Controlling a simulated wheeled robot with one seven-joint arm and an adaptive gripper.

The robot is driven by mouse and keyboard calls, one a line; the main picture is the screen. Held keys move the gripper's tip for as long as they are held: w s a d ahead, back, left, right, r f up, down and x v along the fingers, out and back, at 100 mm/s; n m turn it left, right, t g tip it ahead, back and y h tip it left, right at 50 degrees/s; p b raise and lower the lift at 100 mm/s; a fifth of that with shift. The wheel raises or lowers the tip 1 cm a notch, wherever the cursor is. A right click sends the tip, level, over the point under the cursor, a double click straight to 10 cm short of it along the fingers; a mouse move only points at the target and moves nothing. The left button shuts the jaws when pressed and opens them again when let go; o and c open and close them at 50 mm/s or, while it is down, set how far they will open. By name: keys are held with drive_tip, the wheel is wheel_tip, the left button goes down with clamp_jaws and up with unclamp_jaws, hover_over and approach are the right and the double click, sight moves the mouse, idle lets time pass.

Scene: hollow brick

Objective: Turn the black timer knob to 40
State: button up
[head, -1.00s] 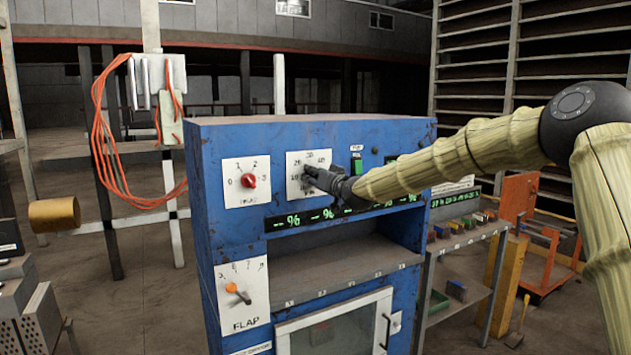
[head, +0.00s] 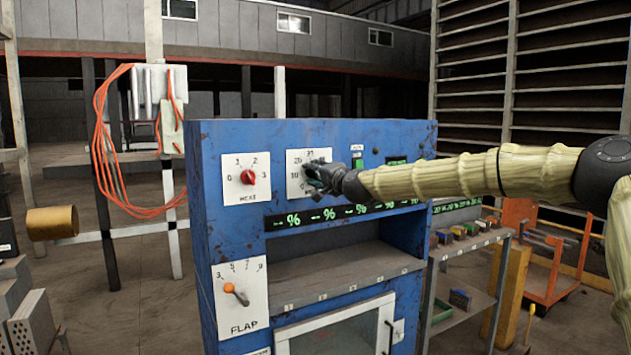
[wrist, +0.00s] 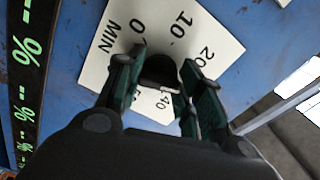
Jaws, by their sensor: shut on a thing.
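The black timer knob (wrist: 158,72) sits on a white dial plate (wrist: 215,48) on the blue machine's front. In the wrist view the plate shows 0, 10, 20, 40 and MIN, with another number partly covered. My gripper (wrist: 161,80) is shut on the knob, one dark green finger on each side. The knob's pointer is not clear, so I cannot tell its setting. In the head view my gripper (head: 316,177) covers the knob and the lower right of the dial plate (head: 296,158).
Left of the dial is a red knob (head: 248,177) on its own plate. An orange-tipped FLAP lever (head: 233,290) is lower left. A green percent display (head: 335,213) runs just below the dial, above an open recess. A green switch (head: 357,162) is to the right.

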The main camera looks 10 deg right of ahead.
drive_tip(key=m+b, duration=0.1)
drive_tip(key=m, duration=0.1)
drive_tip(key=m+b, duration=0.1)
drive_tip(key=shift+d+f+m, duration=0.15)
drive_tip(key=shift+m, duration=0.25)
drive_tip(key=m+b, duration=0.2)
drive_tip(key=m, duration=0.1)
drive_tip(key=shift+m, duration=0.3)
drive_tip(key=m+b, duration=0.2)
drive_tip(key=m, duration=0.3)
drive_tip(key=shift+m+b, duration=0.3)
drive_tip(key=shift+m, duration=0.1)
drive_tip(key=o, duration=1)
drive_tip(key=v, duration=1.2)
